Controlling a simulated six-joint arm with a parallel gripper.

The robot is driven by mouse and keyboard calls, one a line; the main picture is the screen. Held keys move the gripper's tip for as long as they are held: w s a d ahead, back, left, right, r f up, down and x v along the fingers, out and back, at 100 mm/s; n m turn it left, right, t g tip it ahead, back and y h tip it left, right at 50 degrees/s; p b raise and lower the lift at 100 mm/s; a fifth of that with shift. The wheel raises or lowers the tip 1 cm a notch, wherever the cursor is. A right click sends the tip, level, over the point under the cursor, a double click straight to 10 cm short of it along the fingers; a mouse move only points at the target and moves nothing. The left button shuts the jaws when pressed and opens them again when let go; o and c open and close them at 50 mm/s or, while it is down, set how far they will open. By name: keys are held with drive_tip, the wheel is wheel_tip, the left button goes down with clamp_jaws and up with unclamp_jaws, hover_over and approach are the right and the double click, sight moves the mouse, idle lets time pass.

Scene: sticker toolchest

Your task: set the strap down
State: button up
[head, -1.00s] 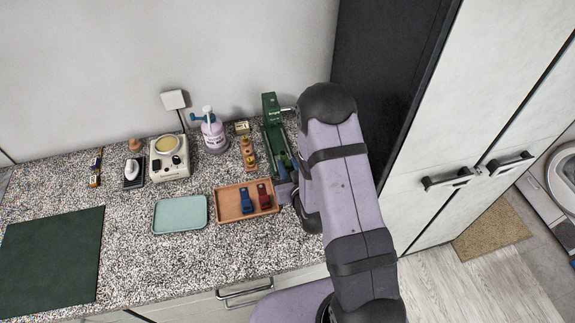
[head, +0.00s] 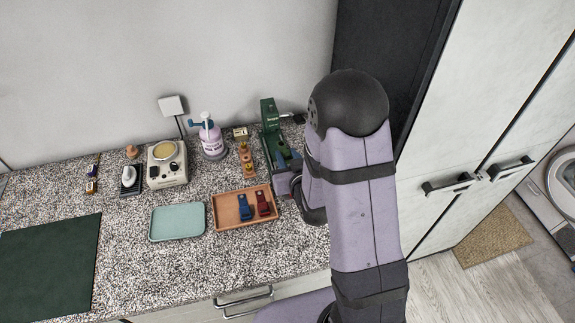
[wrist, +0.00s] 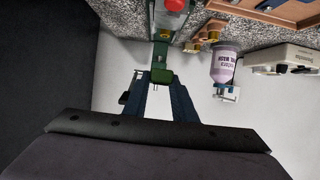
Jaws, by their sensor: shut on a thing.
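My gripper (wrist: 161,76) is shut, its dark blue fingers pointing toward the wall. In the head view my arm mostly hides it at the green press (head: 270,130). The strap in its jaws cannot be told apart clearly from the green press (wrist: 162,52) behind the fingertips. Whether the strap touches the press cannot be seen. A blue strap-like piece (head: 244,208) and a red one (head: 263,203) lie side by side in the orange-brown tray (head: 228,224), left of my gripper.
A teal tray (head: 178,222) lies left of the brown tray. A pump bottle (head: 212,143), a cream-coloured device (head: 167,172) and a wooden block with knobs (head: 246,160) stand behind. The dark cabinet side (head: 385,60) is close on the right. The counter front is clear.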

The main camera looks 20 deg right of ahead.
drive_tip(key=shift+r, duration=1.45)
